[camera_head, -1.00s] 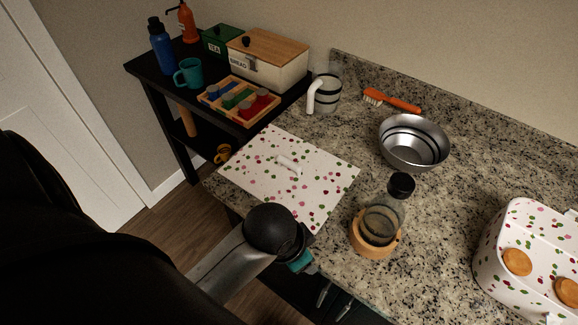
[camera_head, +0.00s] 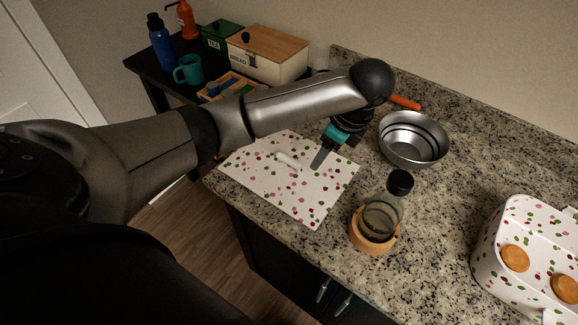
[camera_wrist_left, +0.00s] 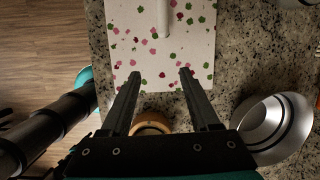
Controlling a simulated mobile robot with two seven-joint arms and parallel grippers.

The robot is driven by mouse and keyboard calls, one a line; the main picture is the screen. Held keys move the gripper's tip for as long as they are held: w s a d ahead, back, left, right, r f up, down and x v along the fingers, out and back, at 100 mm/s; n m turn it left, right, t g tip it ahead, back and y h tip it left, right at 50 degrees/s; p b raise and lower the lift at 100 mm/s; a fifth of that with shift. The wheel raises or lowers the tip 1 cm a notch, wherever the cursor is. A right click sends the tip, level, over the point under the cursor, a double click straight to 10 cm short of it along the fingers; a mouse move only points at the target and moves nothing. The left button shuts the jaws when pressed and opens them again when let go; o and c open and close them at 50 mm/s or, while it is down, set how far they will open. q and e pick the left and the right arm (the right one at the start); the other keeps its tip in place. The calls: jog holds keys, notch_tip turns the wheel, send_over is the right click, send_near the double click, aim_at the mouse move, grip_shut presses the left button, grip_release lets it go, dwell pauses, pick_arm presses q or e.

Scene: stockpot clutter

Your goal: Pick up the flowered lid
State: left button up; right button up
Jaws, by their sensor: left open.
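The flowered lid (camera_head: 297,198) is a flat white square with red, pink and green spots, lying on the granite counter. Its white bar handle (camera_head: 288,160) stands at its middle. My left gripper (camera_head: 319,160) hangs fingers down over the lid's right edge, beside the handle. In the left wrist view the lid (camera_wrist_left: 190,48) fills the top middle, with the handle (camera_wrist_left: 163,18) at the upper edge. The two fingers (camera_wrist_left: 160,73) are apart with nothing between them, pointing at the lid. My right gripper is not in view.
A glass jar with a wooden base (camera_head: 374,236) stands right of the lid. A metal bowl (camera_head: 413,150) is behind it, near an orange brush (camera_head: 404,102). A spotted white toaster (camera_head: 530,240) is at far right. My arm partly covers the wooden tray.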

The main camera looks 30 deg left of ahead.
pick_arm(q)
jog(key=w+a+r+y, duration=0.1)
jog(key=w+a+r, duration=0.1)
jog(key=a+r, duration=0.2)
jog(key=b, duration=0.2)
send_over(290, 158)
jog(key=d, duration=0.2)
jog(key=shift+m+g, duration=0.3)
notch_tip(290, 158, down, 9)
jog(key=shift+w+f, duration=0.1)
jog(key=shift+f, duration=0.05)
jog(key=shift+s+x, duration=0.1)
jog(key=shift+x, duration=1.25)
jog(key=shift+s+x, duration=0.15)
jog(key=shift+x, duration=1.2)
jog(key=shift+d, duration=0.15)
jog(key=shift+c, duration=0.3)
grip_shut()
